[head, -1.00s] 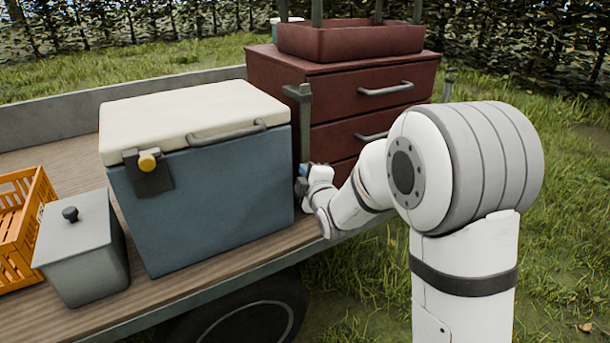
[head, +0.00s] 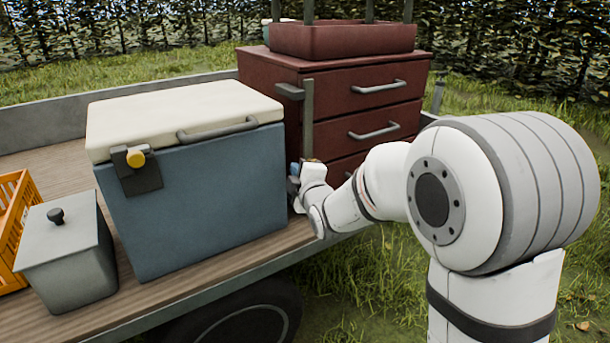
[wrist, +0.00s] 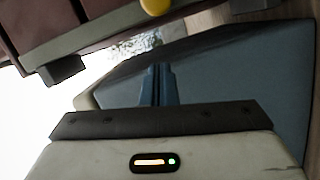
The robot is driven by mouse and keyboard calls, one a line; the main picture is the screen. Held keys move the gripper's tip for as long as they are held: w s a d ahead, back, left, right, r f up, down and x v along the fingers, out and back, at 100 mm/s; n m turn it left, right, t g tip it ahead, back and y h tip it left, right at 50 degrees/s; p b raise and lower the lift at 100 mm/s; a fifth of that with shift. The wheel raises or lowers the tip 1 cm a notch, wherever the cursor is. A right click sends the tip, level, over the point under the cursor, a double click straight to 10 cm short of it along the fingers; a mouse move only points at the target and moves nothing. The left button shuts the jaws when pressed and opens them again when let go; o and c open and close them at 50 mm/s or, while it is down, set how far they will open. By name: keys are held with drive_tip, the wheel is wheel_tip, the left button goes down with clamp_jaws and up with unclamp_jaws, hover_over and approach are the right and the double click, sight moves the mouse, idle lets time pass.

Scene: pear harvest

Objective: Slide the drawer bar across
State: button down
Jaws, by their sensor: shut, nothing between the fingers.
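The drawer bar (head: 308,115) is an upright grey-olive bar at the left edge of the dark red drawer chest (head: 335,68). A dark bracket (head: 289,91) juts left near its top. My gripper (head: 294,172) is low in the gap between the chest and the blue cooler, near the bar's lower end; whether they touch is hidden. In the wrist view, the blue fingers (wrist: 157,68) are together and empty. A grey bar (wrist: 110,34) with a yellow knob (wrist: 157,5) crosses the upper left, apart from the fingertips.
The blue cooler (head: 195,200) with its cream lid stands close left of my gripper. A grey lidded bin (head: 65,255) and an orange crate (head: 12,215) stand farther left on the wooden trailer bed. Grass lies open at the right.

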drive_tip(key=v, duration=0.8)
drive_tip(key=shift+s+d+p, duration=0.25)
drive_tip(key=shift+d+p, duration=0.05)
drive_tip(key=shift+p, duration=0.15)
drive_tip(key=s+d+r+m+g+h+p, duration=0.6)
drive_tip(key=d+r+m+p, duration=0.4)
drive_tip(key=p, duration=0.4)
drive_tip(key=s+d+r+m+g+p, duration=0.2)
drive_tip(key=s+r+m+p, duration=0.1)
drive_tip(key=s, duration=0.3)
drive_tip(key=s+d+r+m+g+p, duration=0.2)
drive_tip(key=s+d+r+m+p, duration=0.1)
drive_tip(key=s+p, duration=0.2)
drive_tip(key=s+d+r+m+g+h+p, duration=0.1)
drive_tip(key=s+d+r+m+g+p, duration=0.2)
drive_tip(key=s, duration=0.5)
drive_tip(key=shift+d+m+p, duration=0.25)
drive_tip(key=shift+m+p, duration=0.25)
drive_tip(key=shift+p, duration=0.05)
drive_tip(key=shift+s, duration=0.1)
